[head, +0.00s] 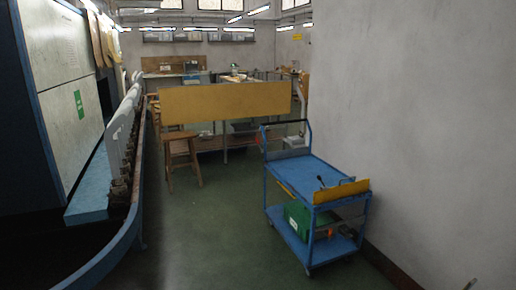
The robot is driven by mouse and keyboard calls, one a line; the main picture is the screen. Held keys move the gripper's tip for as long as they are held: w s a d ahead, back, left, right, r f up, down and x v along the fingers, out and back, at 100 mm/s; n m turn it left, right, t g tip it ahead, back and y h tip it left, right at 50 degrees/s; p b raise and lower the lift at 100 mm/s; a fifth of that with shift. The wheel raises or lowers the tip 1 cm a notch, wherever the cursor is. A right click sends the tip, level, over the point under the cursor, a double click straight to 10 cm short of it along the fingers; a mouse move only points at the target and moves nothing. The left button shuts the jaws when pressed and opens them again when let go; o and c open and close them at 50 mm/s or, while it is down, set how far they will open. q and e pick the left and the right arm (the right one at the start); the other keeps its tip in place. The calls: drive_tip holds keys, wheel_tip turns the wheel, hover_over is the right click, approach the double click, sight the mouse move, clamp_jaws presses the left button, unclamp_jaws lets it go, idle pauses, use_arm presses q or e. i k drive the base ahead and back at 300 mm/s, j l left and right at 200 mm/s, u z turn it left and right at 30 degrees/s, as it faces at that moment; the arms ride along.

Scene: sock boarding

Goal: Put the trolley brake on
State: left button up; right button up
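A blue two-shelf trolley (302,173) stands on the green floor right of centre, close to the right wall. A front caster (308,272) shows below the lower shelf. A brake pedal or lever is too small to make out, so I cannot tell its state. A yellow board (341,192) stands along the near edge of the top shelf, with a small dark item behind it. A green box (298,216) sits on the lower shelf. Neither of my grippers can be made out.
A long machine with a blue curved rail (128,232) runs along the left. A wooden stool (182,156) and a large tan panel (224,102) stand beyond the trolley. The grey wall (430,120) bounds the right. The floor (215,225) between machine and trolley is clear.

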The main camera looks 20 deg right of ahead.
sight(259, 145)
drive_tip(key=z, duration=0.5)
drive_tip(key=i, duration=0.35)
drive_tip(key=i+l, duration=0.1)
drive_tip(key=i, duration=4.6)
drive_tip(key=u, duration=0.35)
